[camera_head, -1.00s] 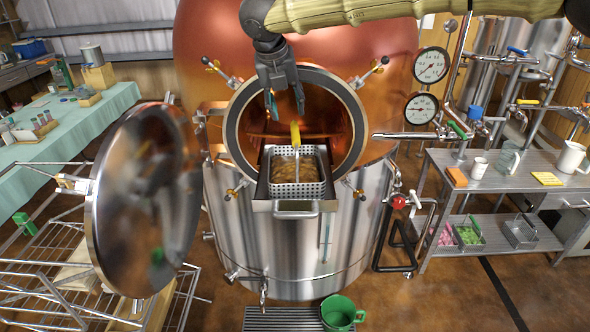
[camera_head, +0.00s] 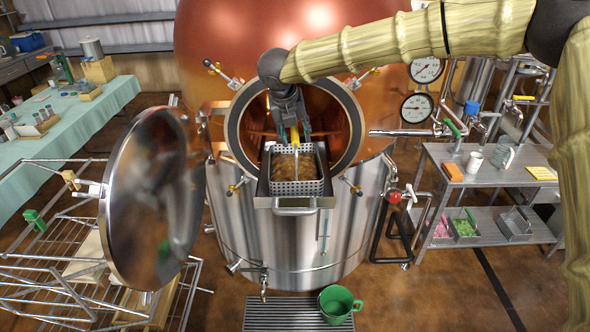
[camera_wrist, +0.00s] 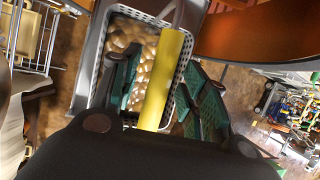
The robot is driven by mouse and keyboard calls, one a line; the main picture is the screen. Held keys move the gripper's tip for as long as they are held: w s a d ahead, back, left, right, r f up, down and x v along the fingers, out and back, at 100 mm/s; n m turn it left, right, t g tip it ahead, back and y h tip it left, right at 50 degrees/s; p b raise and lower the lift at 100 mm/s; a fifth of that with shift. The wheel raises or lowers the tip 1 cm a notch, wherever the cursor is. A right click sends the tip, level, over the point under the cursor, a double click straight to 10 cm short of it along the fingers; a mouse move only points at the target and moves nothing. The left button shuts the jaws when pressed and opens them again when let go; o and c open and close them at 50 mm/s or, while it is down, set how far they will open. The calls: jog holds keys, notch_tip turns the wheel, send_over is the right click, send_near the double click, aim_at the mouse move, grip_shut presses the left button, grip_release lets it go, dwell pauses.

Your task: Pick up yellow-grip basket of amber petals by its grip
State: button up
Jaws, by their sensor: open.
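The perforated metal basket (camera_head: 297,188) holds amber petals (camera_head: 284,168) and sits in a metal tray at the round opening of the copper vessel. In the wrist view the yellow grip (camera_wrist: 165,80) lies between the green-padded fingers (camera_wrist: 160,95), which are apart. The petals (camera_wrist: 148,55) show behind it as pale rounded pieces.
The copper and steel vessel (camera_head: 290,245) surrounds the opening, and its round lid (camera_head: 152,200) stands open at left. A wire rack (camera_head: 60,240) is at lower left. A steel table (camera_head: 500,185) is at right.

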jog(key=shift+s+r, duration=0.1)
jog(key=shift+s, duration=0.05)
jog(key=shift+c, duration=0.8)
jog(key=c, duration=0.6)
grip_shut()
